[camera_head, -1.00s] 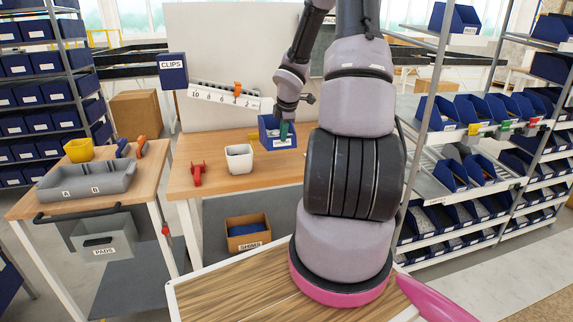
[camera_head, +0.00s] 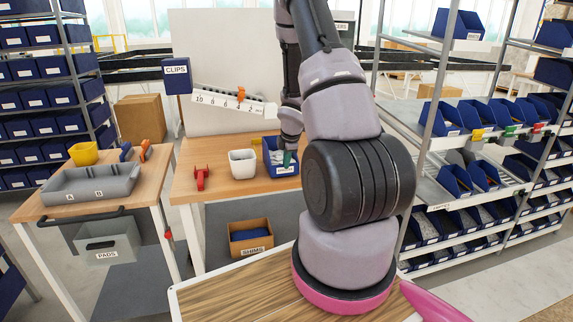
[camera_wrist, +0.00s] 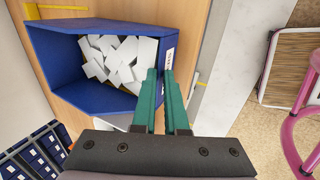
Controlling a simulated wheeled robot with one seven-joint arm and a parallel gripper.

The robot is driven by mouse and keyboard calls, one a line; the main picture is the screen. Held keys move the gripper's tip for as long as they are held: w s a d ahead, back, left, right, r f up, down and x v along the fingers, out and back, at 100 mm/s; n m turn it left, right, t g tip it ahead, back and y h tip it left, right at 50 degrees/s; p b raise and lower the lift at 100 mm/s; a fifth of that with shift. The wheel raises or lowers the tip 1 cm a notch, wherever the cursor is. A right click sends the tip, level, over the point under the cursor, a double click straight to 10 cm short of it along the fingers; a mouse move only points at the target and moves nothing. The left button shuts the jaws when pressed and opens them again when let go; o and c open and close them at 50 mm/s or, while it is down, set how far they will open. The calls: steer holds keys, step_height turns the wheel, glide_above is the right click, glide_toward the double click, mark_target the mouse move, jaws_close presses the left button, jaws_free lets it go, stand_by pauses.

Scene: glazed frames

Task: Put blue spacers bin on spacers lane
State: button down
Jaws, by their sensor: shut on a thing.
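The blue bin (camera_head: 282,170) is at the right of the wooden workbench, beside the white container. The wrist view shows it from above (camera_wrist: 60,45), with white pieces inside and a small label on its front wall. My gripper (camera_wrist: 168,80) has green fingers shut on that front wall, one on each side. In the head view my gripper (camera_head: 289,158) is at the bin's front, partly hidden by my arm. I cannot tell whether the bin touches the bench top. A sign ending in "CERS" (camera_head: 343,27) shows behind my arm. I cannot make out a spacers lane.
A white container (camera_head: 243,163) and a red clamp-like tool (camera_head: 201,177) stand on the workbench (camera_head: 225,188). A SHIMS box (camera_head: 249,238) sits below. A side table (camera_head: 150,185) holds a grey tray (camera_head: 90,188). Shelves with several blue bins (camera_head: 470,178) stand at right.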

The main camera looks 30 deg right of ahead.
steer(key=shift+f, duration=0.5)
steer(key=c, duration=0.9)
jaws_free()
